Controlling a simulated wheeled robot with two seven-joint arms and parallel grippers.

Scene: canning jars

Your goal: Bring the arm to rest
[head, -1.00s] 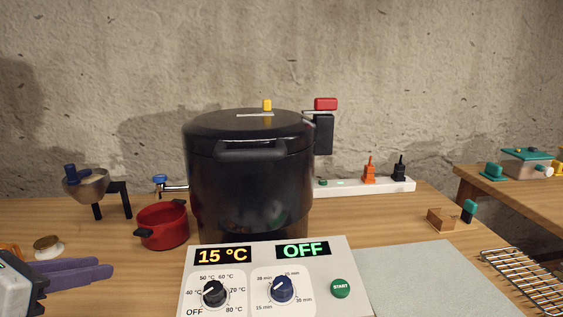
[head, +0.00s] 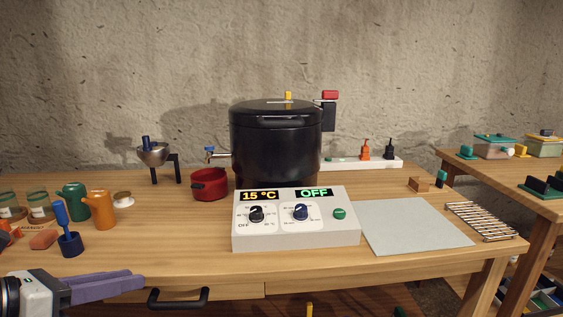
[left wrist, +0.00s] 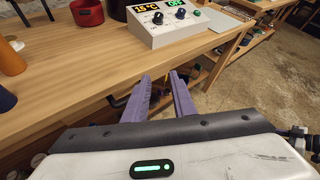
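My left gripper (head: 138,284) is at the lower left of the head view, in front of the table's front edge and near the black drawer handle (head: 178,297). In the left wrist view its two purple fingers (left wrist: 162,80) stand apart with nothing between them. It is clear of the jars and tools. My right gripper is in neither view.
A control box (head: 295,232) reading 15 °C and OFF stands before a black canner (head: 273,150). A red pot (head: 210,184), orange mug (head: 99,210) and blue holder (head: 70,244) stand left. A grey mat (head: 415,225) and wire rack (head: 482,221) lie right.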

